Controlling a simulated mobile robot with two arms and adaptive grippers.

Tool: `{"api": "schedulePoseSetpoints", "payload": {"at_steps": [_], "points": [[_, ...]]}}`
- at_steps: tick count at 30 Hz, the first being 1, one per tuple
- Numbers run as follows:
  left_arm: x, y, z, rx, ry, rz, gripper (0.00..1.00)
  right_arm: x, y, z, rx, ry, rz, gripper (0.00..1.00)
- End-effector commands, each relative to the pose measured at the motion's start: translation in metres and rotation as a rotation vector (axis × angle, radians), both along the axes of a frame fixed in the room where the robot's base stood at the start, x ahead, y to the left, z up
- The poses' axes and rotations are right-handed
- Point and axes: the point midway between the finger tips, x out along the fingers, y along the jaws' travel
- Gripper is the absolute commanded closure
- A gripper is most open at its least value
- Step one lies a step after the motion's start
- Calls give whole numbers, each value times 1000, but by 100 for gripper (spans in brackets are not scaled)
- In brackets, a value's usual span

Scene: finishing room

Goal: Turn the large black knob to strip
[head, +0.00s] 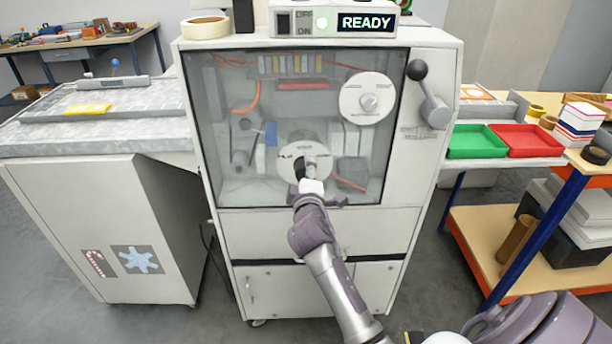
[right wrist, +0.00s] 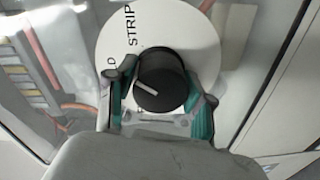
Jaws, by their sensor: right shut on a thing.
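The large black knob (right wrist: 162,72) sits at the middle of a round white dial plate (right wrist: 180,28). My right gripper (right wrist: 160,93) is shut on the knob, with one finger on each side of it. The knob's white line points left and slightly up in the right wrist view, towards a label of which only a "D" shows. The word STRIP (right wrist: 130,25) stands further round the plate, above that. In the head view the dial plate (head: 289,160) is on the machine's front, partly hidden by my right gripper (head: 308,178). My left gripper is not in view.
A second white dial with a grey knob (head: 369,103) is at the upper right of the machine's front. A lever with a black ball (head: 417,70) sticks out beside it. A lit READY sign (head: 366,23) is on top. Green (head: 470,153) and red trays stand right.

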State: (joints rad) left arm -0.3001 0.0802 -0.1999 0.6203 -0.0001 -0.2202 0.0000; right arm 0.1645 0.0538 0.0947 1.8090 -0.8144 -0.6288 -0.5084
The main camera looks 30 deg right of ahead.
Motion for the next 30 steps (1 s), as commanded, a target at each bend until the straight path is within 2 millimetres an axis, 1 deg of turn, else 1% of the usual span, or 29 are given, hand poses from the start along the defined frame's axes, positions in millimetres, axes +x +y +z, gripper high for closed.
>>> {"api": "schedulePoseSetpoints", "payload": {"at_steps": [1, 6, 15, 21, 30], "points": [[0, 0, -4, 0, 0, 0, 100, 0, 1, -3, 41, -21, -1, 82], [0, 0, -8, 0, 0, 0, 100, 0, 0, -3, 162, -94, -1, 82], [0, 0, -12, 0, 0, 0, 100, 0, 0, -3, 310, -185, -1, 82], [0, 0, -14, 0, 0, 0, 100, 0, 0, -3, 359, -216, 0, 82], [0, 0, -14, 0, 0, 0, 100, 0, 0, -3, 379, -227, -1, 82]]}}
